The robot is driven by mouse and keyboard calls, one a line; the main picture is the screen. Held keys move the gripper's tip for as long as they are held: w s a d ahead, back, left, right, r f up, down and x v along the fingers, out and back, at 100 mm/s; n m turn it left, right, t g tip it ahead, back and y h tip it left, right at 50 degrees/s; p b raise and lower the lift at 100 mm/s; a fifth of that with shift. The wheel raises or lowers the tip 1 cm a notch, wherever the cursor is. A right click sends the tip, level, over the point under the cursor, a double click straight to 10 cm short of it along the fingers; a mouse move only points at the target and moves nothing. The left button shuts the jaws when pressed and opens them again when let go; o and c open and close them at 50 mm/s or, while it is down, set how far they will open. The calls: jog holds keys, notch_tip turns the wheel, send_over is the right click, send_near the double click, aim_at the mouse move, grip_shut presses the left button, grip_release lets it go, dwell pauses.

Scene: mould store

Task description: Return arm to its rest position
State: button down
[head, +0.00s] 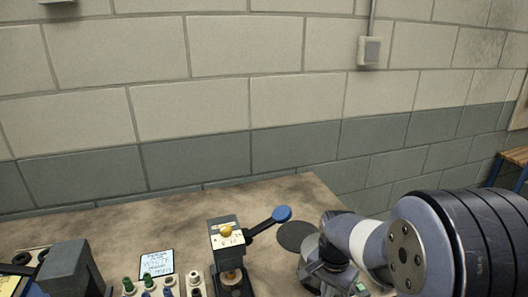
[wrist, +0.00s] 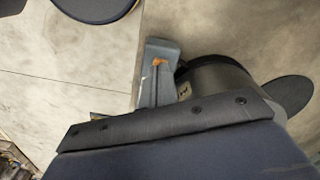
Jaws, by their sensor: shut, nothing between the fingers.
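My arm (head: 370,240) reaches in from the right edge in the head view, folded low over the worktop (head: 180,215). Its far end runs down past the bottom edge, so the fingertips cannot be made out there. In the wrist view my gripper (wrist: 160,64) shows as a grey finger shape with an orange tip beyond a dark bolted bar. The fingers are together, with nothing seen between them.
A block with a blue-knobbed lever (head: 282,213) stands left of my arm. A dark round disc (head: 296,236) lies flat on the worktop between them. A block wall stands behind.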

dwell(0.4)
notch_tip(320, 180, up, 10)
jog(key=p, duration=0.8)
notch_tip(320, 180, down, 11)
jog(key=b, duration=0.8)
jog(key=shift+r, duration=0.1)
notch_tip(320, 180, up, 9)
jog(key=p, duration=0.6)
jog(key=shift+f, duration=0.2)
